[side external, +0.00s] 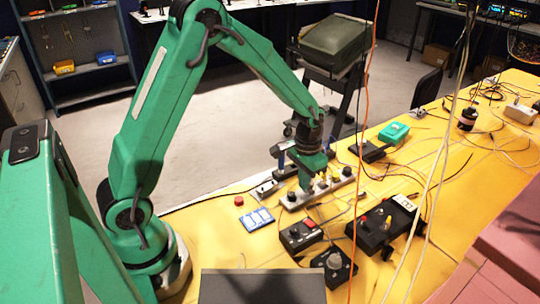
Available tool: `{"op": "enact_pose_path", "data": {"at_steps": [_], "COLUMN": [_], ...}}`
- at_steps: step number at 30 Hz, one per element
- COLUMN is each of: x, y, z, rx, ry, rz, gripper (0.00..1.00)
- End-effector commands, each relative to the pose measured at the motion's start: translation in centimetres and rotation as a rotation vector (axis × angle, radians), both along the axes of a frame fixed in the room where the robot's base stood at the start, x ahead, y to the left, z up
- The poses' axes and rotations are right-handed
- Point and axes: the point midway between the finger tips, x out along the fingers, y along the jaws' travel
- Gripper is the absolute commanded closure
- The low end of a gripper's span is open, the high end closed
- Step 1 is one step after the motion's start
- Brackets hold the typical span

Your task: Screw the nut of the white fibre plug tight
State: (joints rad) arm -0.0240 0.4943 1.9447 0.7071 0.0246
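My gripper (312,184) is at the end of the green arm, pointing down over a pale grey connector strip (341,184) on the yellow table. Its fingertips are small and overlap the plugs on the strip, so I cannot tell whether they are open or shut, or touching anything. Small yellow and dark fittings stand on the strip around the fingertips. I cannot make out the white fibre plug or its nut at this size; the gripper may hide them.
The yellow table (215,235) holds a red button (239,200), a blue-and-white block (257,219), several black boxes and a teal box (393,132). Orange and white cables hang in front on the right. Loose wires lie across the right side. Bare table shows at the front left.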

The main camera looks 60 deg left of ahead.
Motion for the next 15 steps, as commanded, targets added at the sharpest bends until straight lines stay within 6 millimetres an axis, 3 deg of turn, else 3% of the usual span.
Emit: {"op": "enact_pose_path", "data": {"at_steps": [15], "x": [0.08], "y": [0.22], "z": [0.25], "rx": [0.0], "ry": [-0.017], "rz": [0.001], "gripper": [1.0]}}
